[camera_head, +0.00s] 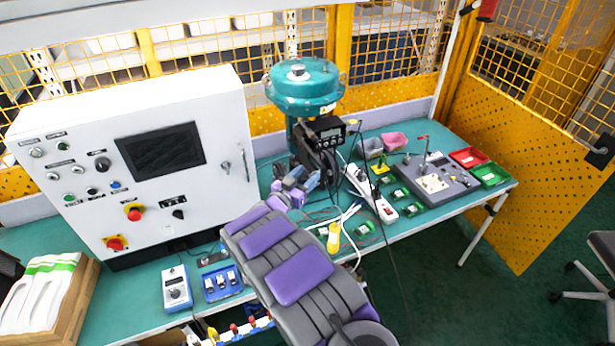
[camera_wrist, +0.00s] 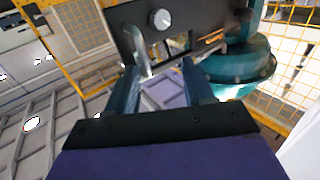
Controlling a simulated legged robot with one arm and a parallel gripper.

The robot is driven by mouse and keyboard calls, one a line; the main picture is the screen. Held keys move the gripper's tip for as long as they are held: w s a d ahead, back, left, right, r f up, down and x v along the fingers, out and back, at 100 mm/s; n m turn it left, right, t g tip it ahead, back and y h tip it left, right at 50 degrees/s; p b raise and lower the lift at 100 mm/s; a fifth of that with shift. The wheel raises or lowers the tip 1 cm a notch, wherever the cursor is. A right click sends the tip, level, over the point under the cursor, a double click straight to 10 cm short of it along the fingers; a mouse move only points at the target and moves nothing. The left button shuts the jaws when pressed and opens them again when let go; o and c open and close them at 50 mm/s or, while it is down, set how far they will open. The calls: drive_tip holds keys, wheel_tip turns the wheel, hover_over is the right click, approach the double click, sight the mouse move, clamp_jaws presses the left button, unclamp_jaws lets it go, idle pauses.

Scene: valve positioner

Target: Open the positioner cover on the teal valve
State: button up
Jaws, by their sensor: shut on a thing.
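The teal valve (camera_head: 303,88) stands upright at the back middle of the bench. The black positioner (camera_head: 325,133) is mounted on its side, below the round teal top. In the wrist view the dark positioner cover (camera_wrist: 190,18) fills the top, with a round silver knob (camera_wrist: 160,19) and a bent metal handle (camera_wrist: 143,50). My gripper (camera_wrist: 165,78) has its fingertips at this handle and is shut on it. In the head view my gripper (camera_head: 308,180) is just below the positioner. I cannot tell how far the cover is swung.
A white control cabinet (camera_head: 90,110) stands left of the valve. A white power strip (camera_head: 372,190), loose cables and a grey test panel (camera_head: 432,180) with red and green trays lie right of my arm. Yellow mesh fencing (camera_head: 390,45) runs behind the bench.

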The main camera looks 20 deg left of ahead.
drive_tip(key=shift+s+a+f, duration=0.1)
drive_tip(key=shift+a+f, duration=0.05)
drive_tip(key=shift+f, duration=0.1)
drive_tip(key=v, duration=1.7)
drive_tip(key=shift+a, duration=0.25)
drive_tip(key=shift+d, duration=0.1)
drive_tip(key=shift+d+r, duration=0.15)
drive_tip(key=shift+d, duration=0.1)
